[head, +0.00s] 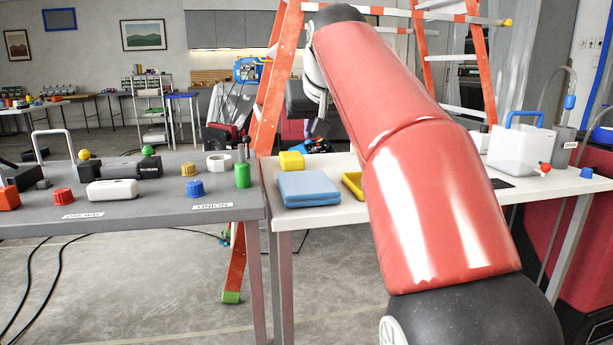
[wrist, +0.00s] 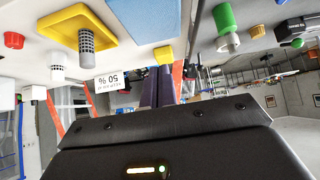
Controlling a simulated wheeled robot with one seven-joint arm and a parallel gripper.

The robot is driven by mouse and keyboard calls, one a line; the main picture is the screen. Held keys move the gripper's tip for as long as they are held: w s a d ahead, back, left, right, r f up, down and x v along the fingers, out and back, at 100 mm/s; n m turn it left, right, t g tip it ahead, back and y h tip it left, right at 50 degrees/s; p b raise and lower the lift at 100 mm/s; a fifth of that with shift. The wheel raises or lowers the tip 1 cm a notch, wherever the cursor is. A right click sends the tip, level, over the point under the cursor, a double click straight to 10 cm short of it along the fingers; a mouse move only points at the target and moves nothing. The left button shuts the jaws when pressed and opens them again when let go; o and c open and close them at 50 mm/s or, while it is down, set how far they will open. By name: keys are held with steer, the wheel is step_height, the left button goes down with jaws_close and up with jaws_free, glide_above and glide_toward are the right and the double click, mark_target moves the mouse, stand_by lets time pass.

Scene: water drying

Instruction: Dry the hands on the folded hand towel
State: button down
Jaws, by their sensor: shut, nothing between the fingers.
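The folded hand towel (head: 309,188) is a flat light-blue pad lying on the white table (head: 292,222), near its left front corner. Part of it also shows in the wrist view as a blue patch (wrist: 148,18) at the top. My gripper (head: 317,127) is raised in the air above the table in the head view, apart from the towel. It looks small and dark there, and its fingers are shut with nothing between them. The red arm hides part of the table to the right of the towel.
A yellow tray (head: 353,181) sits right of the towel, and a yellow block (head: 291,161) stands behind it. In the wrist view, a grey perforated piece (wrist: 86,40) is at the yellow tray (wrist: 52,22). The grey table (head: 150,216) at left holds several small parts. An orange ladder (head: 270,98) stands behind.

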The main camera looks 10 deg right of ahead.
steer(key=shift+f, duration=0.1)
steer(key=b, duration=0.1)
glide_above(302, 180)
steer(key=s, duration=0.2)
steer(key=f, duration=0.7)
steer(key=shift+s+d+f, duration=0.1)
steer(key=shift+s+f, duration=0.1)
steer(key=shift+s+f+b, duration=0.2)
steer(key=shift+f+b, duration=0.6)
steer(key=shift+f, duration=0.95)
